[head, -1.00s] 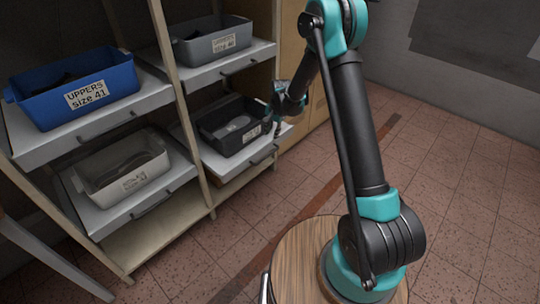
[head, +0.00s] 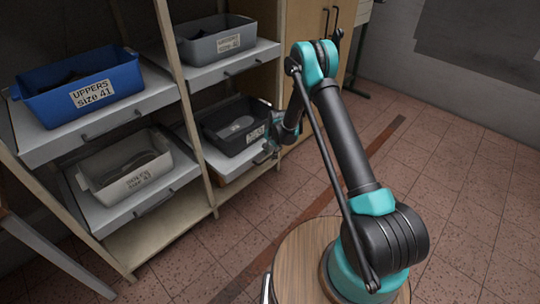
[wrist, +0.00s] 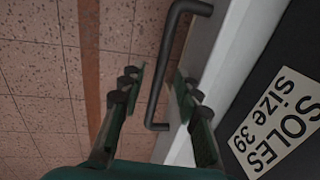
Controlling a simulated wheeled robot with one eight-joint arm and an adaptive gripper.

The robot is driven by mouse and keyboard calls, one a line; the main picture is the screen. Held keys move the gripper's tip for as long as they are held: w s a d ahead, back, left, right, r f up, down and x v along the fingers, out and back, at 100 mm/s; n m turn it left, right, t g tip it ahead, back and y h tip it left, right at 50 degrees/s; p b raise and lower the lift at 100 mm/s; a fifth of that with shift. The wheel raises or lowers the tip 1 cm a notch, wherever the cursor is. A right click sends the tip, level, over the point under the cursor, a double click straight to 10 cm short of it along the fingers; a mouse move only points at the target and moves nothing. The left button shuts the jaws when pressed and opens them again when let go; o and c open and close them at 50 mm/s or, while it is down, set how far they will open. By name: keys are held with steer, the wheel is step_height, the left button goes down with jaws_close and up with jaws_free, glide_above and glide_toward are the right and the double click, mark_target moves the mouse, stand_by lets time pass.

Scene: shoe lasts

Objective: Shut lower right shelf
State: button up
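The lower right shelf (head: 231,171) is a grey pull-out tray in the rack, with a black bin (head: 222,138) on it. It stands out a little from the rack. In the wrist view, its pale front (wrist: 212,75) carries a dark bar handle (wrist: 159,90), and the bin's label (wrist: 272,125) reads "SOLES size 39". My gripper (head: 268,148) is at the shelf's front. In the wrist view, my gripper (wrist: 160,75) is open, with one finger on each side of the handle; I cannot tell whether they touch it. My gripper and wrist hide the shelf's right front corner in the head view.
The upper right shelf (head: 262,58) holds a grey bin (head: 205,45). The upper left shelf (head: 45,150) holds a blue bin (head: 50,108), and the lower left shelf (head: 110,220) a pale bin (head: 105,178). A wooden cabinet (head: 305,40) stands right of the rack. The tiled floor (head: 310,165) is clear.

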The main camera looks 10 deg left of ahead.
steer(key=shift+f, duration=0.2)
jaws_close()
stand_by(0.4)
